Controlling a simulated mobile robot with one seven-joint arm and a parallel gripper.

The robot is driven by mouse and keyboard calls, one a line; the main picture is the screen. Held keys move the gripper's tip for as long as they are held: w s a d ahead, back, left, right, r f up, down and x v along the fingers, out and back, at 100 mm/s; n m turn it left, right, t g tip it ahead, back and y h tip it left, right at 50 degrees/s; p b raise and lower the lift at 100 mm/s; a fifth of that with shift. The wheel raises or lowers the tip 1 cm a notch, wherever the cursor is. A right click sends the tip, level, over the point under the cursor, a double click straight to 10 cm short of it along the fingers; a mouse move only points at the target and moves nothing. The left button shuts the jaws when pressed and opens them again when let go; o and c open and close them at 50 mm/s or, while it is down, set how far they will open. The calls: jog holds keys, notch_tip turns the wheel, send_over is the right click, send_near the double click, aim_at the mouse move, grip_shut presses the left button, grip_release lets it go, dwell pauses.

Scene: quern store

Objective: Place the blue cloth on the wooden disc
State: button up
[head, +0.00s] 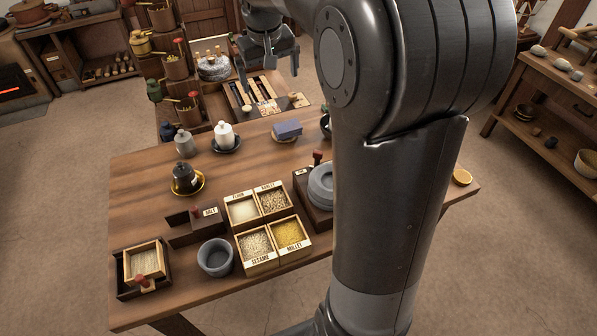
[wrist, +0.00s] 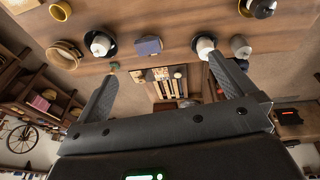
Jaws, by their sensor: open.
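The blue cloth (head: 287,130) is a small folded block lying on the wooden table, behind the grain boxes. It also shows in the wrist view (wrist: 148,46), beyond my fingertips and between two white-topped vessels. A small round orange-tan piece (head: 462,177) at the table's right edge looks like the wooden disc; nothing shows on top of it. A yellowish round piece (wrist: 60,10) in the wrist view may be the same. My gripper (head: 268,66) is open and empty, above the far side of the table and apart from the cloth. Its spread fingers show in the wrist view (wrist: 163,68).
A white jar on a dark saucer (head: 226,137) stands left of the cloth. Grain boxes (head: 257,258), a grey bowl (head: 215,257) and round grey stones (head: 321,186) occupy the front. My arm hides the table's right-middle part. Bare wood surrounds the cloth's front.

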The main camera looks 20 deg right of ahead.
jog(key=s+a+f+t, duration=0.1)
jog(key=s+a, duration=0.1)
jog(key=s, duration=1.2)
jog(key=s+a+f+t+y, duration=0.1)
jog(key=s+a+t, duration=0.1)
jog(key=s, duration=1.2)
jog(key=shift+s+a+f+m, duration=0.25)
jog(key=shift+m, duration=0.05)
